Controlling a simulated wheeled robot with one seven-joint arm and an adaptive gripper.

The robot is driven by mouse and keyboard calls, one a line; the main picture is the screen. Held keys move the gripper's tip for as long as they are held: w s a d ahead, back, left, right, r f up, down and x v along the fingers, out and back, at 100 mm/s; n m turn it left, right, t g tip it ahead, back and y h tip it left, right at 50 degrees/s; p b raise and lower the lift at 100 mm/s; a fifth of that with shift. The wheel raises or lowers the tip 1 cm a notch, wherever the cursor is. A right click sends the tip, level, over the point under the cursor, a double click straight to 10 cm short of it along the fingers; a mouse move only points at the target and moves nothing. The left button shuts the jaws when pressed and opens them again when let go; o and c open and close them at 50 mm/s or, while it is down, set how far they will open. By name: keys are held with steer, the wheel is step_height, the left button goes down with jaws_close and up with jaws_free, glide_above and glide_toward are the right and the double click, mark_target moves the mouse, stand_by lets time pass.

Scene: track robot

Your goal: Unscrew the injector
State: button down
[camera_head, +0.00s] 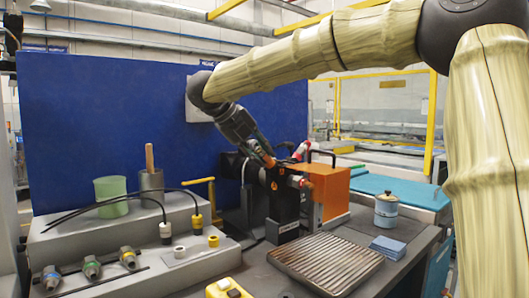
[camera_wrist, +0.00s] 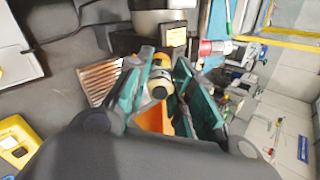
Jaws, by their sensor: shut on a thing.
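My gripper (camera_head: 267,160) reaches down from the upper left to the top of a black and orange machine (camera_head: 330,190) on the bench. In the wrist view, the teal finger pads of my gripper (camera_wrist: 163,60) stand on both sides of a small cylindrical part with a yellowish body and dark round end, which looks like the injector (camera_wrist: 159,82). My gripper is shut on it. The injector appears still seated at the machine; its far end is hidden. In the head view my fingers cover it. The machine's orange block also shows below it in the wrist view (camera_wrist: 154,119).
A ribbed metal tray (camera_head: 322,262), a lidded tin (camera_head: 386,209) and blue cloths (camera_head: 388,247) lie in front and right. A yellow device (camera_head: 228,288) is at the front edge. A grey stepped stand (camera_head: 120,240) with hoses, connectors and a green cup (camera_head: 111,196) is left. A blue panel (camera_head: 110,110) stands behind.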

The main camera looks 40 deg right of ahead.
steer(key=shift+r+n+p, duration=0.15)
steer(key=shift+n+p, duration=2.25)
steer(key=shift+p, duration=1.7)
steer(key=shift+n+p, duration=2)
steer(key=shift+p, duration=1.95)
steer(key=shift+a+r, duration=0.15)
steer(key=shift+a, duration=0.1)
steer(key=shift+a+r+p, duration=0.45)
steer(key=shift+p, duration=0.3)
steer(key=shift+a+r, duration=0.1)
steer(key=shift+p+v, duration=0.8)
steer(key=shift+v, duration=0.15)
